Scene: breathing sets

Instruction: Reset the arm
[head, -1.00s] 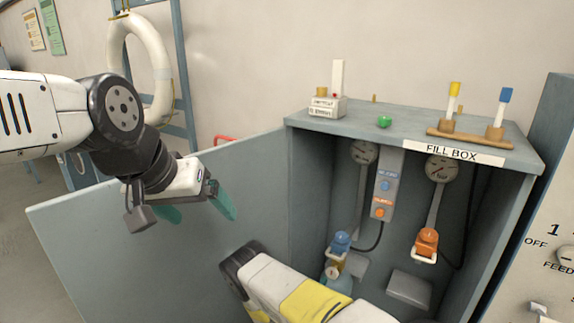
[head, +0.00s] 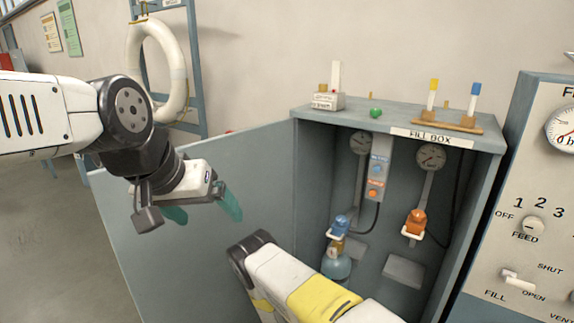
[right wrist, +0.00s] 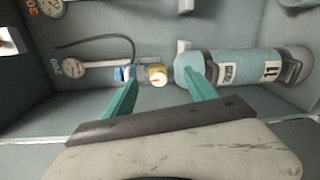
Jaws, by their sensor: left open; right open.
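My left gripper (head: 202,208) is open and empty, with its teal fingers in front of the fill box's open door. My right arm (head: 305,284) reaches up from the bottom of the head view, its gripper out of sight there. In the right wrist view my right gripper (right wrist: 158,75) is open, its teal fingers spread near the neck of a teal bottle (right wrist: 240,66). A brass valve (right wrist: 157,74) shows between the fingertips; I cannot tell if they touch anything. The bottle (head: 337,263) stands in the box under a blue connector (head: 341,224).
The fill box (head: 310,165) has an open door (head: 150,235) on the left. An orange connector (head: 415,222) hangs inside. Small items stand on top, including a green knob (head: 376,112). A control panel (head: 530,215) stands at the right. A white ring (head: 160,70) hangs behind my left arm.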

